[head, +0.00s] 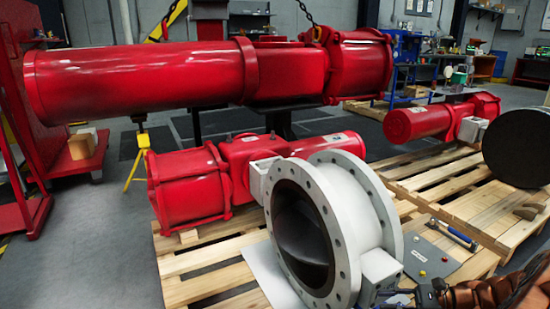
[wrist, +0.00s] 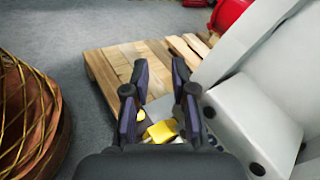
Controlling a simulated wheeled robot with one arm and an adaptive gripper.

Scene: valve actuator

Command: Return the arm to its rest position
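My gripper (wrist: 158,88) is in the wrist view with its two dark fingers spread apart. A small yellow thing (wrist: 160,131) shows between the fingers. It looks to lie beyond them, and I see nothing clamped. In the head view my gripper (head: 428,293) is a dark shape at the lower right, beside the white flanged valve (head: 350,210), partly cut off by the frame edge. The valve's pale body (wrist: 255,115) fills the right of the wrist view, close to the right finger.
A wooden pallet (head: 200,262) bears the valve and a red actuator (head: 187,187). A large red cylinder (head: 140,78) hangs above. A second pallet (head: 460,200) stands at right. Grey floor (wrist: 45,35) is open beyond.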

